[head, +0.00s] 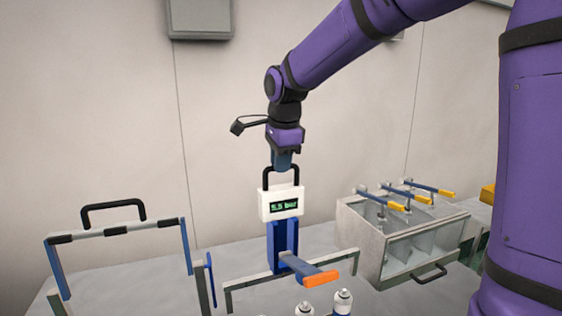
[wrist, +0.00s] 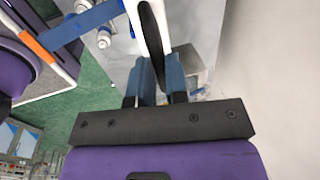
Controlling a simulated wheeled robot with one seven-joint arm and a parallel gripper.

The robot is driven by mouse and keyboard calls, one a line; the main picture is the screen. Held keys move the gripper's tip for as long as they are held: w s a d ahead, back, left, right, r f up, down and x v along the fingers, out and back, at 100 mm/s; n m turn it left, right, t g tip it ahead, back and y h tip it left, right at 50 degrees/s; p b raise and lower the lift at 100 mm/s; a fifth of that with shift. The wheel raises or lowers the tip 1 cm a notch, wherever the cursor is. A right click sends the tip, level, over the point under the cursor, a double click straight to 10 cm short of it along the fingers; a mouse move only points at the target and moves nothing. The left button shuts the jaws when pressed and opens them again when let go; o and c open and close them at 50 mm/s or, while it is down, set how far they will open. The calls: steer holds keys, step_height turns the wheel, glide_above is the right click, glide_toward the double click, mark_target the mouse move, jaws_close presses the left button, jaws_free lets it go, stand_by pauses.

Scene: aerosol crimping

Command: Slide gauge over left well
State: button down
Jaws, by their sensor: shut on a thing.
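The gauge (head: 281,204) is a white box with a green "5.5 bar" display and a black loop handle. My gripper (head: 283,164) is shut on the top of this handle from above, and the gauge hangs upright. In the wrist view the fingers (wrist: 155,68) are on either side of the black handle, with the gauge's white body (wrist: 133,12) beside it. A blue upright bracket (head: 283,238) is directly below the gauge in the head view; I cannot tell whether they touch. No well can be clearly identified as the left one.
An orange-tipped lever (head: 321,278) sticks out in front of the bracket. Several aerosol cans (head: 342,301) stand at the front. A blue-and-white frame (head: 118,230) with a black handle is at left.

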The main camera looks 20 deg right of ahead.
steer(key=a, duration=1)
steer(key=shift+a, duration=0.4)
steer(key=shift+r, duration=0.1)
steer(key=c, duration=1.1)
jaws_free()
steer(key=shift+a, duration=0.15)
steer(key=r, duration=0.3)
steer(key=s+r, duration=0.1)
steer(key=r, duration=0.3)
steer(key=s+r, duration=0.1)
steer(key=r, duration=0.2)
steer(key=shift+s+r, duration=0.1)
steer(key=shift+r, duration=0.15)
